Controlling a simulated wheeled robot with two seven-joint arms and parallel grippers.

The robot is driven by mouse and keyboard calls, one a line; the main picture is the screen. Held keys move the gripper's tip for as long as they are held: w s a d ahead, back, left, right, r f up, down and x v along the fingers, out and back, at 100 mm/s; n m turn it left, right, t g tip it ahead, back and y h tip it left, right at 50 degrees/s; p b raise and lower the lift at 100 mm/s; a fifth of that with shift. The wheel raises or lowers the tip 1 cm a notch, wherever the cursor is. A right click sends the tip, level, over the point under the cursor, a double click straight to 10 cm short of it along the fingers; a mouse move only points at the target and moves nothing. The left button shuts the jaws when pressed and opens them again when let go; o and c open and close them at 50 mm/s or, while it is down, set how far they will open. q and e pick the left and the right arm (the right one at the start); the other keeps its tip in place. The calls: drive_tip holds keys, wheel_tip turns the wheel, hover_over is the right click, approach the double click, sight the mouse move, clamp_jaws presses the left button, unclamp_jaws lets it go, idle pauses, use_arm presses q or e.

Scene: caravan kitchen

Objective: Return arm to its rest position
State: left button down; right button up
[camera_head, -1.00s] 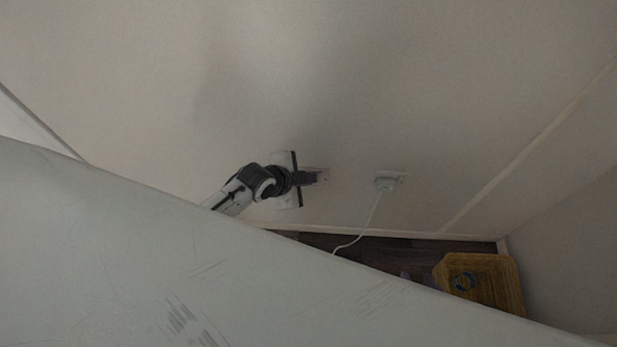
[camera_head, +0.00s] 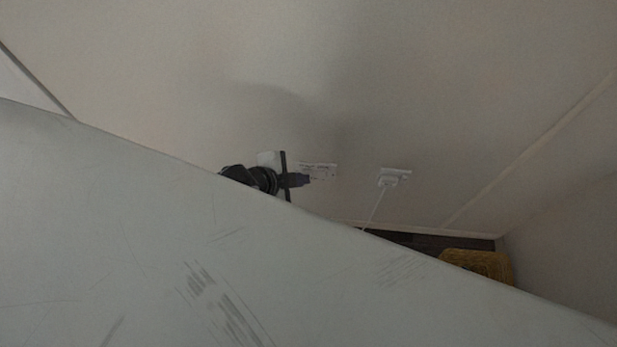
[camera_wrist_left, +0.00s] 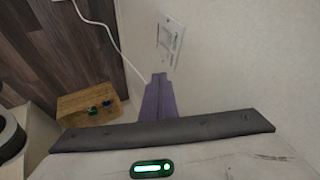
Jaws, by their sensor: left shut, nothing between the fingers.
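My left gripper (camera_head: 304,180) shows in the head view beside a white wall socket plate (camera_head: 320,170). Its purple-grey fingers are shut with nothing between them. In the left wrist view the closed fingers (camera_wrist_left: 158,80) point toward the socket plate (camera_wrist_left: 168,45), with wall showing around them. I cannot tell the exact gap to the wall. Most of my left arm is hidden behind a large pale surface in the head view. My right gripper is not in view.
A second socket (camera_head: 390,179) holds a plug with a white cord (camera_head: 376,208). The large pale surface (camera_head: 200,250) covers the lower head view. The wall above the sockets is bare.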

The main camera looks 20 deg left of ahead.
use_arm(q)
drive_tip(key=shift+s+a+r, duration=0.15)
drive_tip(key=shift+s+r, duration=0.05)
drive_tip(key=shift+r, duration=0.15)
idle(0.3)
drive_tip(key=s+d+r+n+t, duration=0.1)
drive_tip(key=s+n, duration=1)
drive_tip(key=s, duration=0.1)
drive_tip(key=shift+s+d+r, duration=0.15)
drive_tip(key=shift+s+d, duration=0.2)
